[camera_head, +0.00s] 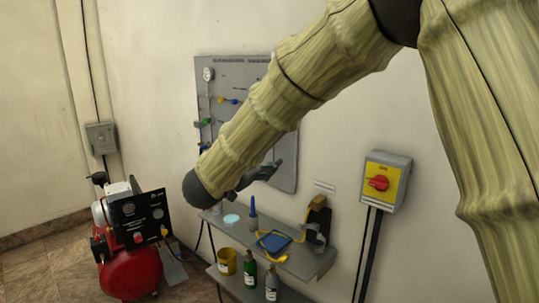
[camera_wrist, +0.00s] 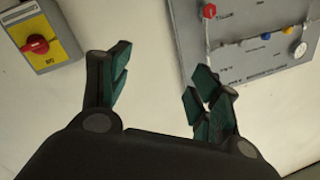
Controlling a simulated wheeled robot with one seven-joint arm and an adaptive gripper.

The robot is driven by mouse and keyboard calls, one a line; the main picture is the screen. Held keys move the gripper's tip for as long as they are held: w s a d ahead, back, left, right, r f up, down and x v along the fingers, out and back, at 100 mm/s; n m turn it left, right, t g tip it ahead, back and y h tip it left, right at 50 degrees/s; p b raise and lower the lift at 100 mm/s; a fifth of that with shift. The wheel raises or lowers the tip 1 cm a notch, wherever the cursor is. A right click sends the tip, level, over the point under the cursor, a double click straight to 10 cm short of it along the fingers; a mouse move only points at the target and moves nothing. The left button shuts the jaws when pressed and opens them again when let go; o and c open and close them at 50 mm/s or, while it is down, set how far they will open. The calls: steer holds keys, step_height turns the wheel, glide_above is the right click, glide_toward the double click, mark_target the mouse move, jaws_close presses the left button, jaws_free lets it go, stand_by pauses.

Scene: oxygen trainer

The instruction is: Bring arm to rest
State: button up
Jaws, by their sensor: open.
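My arm, in a pale yellow-green ribbed cover, reaches across the head view from the upper right to the middle. My gripper (camera_head: 262,173) is at its end, in front of the grey wall panel (camera_head: 285,182) and above the shelf. The arm hides part of that panel. In the wrist view my gripper (camera_wrist: 158,88) shows its two dark fingers with green pads spread wide apart. Nothing is between them, only the bare pale wall behind.
A grey shelf (camera_head: 309,263) below holds a blue item (camera_head: 274,241), a blue-tipped tool and small things; bottles (camera_head: 271,283) and a yellow pot (camera_head: 227,262) stand lower. A red-knob switch box (camera_head: 383,181) is on the wall at right. A red compressor (camera_head: 131,272) stands at left.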

steer(key=w+d+f+n+y, duration=0.1)
steer(key=d+f+n+y, duration=0.2)
steer(key=f, duration=1)
steer(key=s+d+f+n+g+y, duration=0.15)
steer(key=s+d+f, duration=0.25)
steer(key=f, duration=0.7)
steer(key=s+d+f+n+g+y, duration=0.1)
steer(key=s+d+f+n+g, duration=0.3)
steer(key=f, duration=0.7)
steer(key=s+d+f+y, duration=0.25)
steer(key=s+f, duration=0.25)
steer(key=f, duration=0.6)
steer(key=s+d+f+n+g, duration=0.1)
steer(key=s+d+f+g, duration=0.15)
steer(key=s+f, duration=0.6)
steer(key=s+d+f+n+g, duration=0.15)
steer(key=s+d+f, duration=0.3)
steer(key=s, duration=0.65)
steer(key=s+d+f+g, duration=0.2)
steer(key=s, duration=0.7)
steer(key=s+d+f+n+g+y, duration=0.1)
steer(key=s+d+f+g, duration=0.1)
steer(key=s, duration=0.8)
steer(key=shift+f+g, duration=0.3)
steer(key=shift+g, duration=0.45)
